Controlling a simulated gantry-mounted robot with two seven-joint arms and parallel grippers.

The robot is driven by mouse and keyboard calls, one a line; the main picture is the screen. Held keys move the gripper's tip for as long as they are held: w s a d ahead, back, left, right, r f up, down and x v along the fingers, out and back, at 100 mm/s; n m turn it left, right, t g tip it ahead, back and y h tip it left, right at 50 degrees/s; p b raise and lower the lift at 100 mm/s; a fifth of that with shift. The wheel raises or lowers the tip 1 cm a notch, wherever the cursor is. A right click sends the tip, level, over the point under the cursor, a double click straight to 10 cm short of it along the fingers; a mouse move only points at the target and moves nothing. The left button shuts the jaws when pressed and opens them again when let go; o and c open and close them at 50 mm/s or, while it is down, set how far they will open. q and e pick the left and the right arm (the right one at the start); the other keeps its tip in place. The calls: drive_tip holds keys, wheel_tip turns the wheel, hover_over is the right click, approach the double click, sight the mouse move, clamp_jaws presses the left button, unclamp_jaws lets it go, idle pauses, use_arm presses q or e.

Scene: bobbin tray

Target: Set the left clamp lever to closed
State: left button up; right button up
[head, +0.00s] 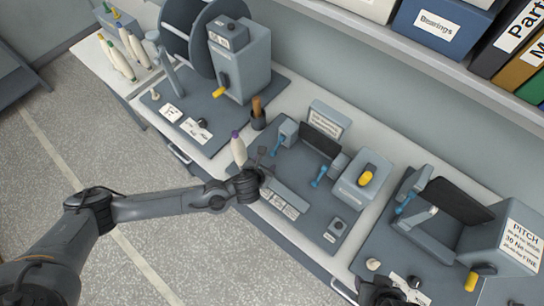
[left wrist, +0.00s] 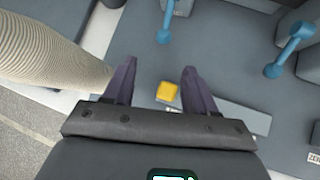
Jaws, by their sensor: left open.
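The left clamp lever (head: 278,145) is a short blue lever on the grey fixture plate, beside a grey block. It shows at the top centre of the left wrist view (left wrist: 165,22), beyond my fingertips. My left gripper (head: 266,163) is open and empty at the plate's left edge, close to this lever and apart from it. Its two dark fingers (left wrist: 158,78) spread on either side of a small yellow piece (left wrist: 166,92), which lies lower down. A second blue lever (head: 319,177) stands to the right; it also shows in the left wrist view (left wrist: 290,48).
A cream bobbin cone (head: 238,150) with a purple tip stands just beside my left gripper. A grey box with a yellow knob (head: 365,178) is at the plate's right. Another fixture with a blue lever (head: 405,203) stands farther right. A dark part of mine (head: 380,292) shows at the bottom edge.

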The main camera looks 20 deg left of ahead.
sight(272, 154)
use_arm(q)
drive_tip(key=shift+w+d, duration=0.1)
drive_tip(key=shift+w, duration=0.3)
drive_tip(key=shift+w+d+f, duration=0.1)
drive_tip(key=shift+w+f, duration=0.15)
drive_tip(key=shift+f, duration=0.05)
drive_tip(key=x, duration=0.9)
drive_tip(key=shift+f, duration=0.1)
drive_tip(key=shift+c, duration=0.4)
clamp_jaws()
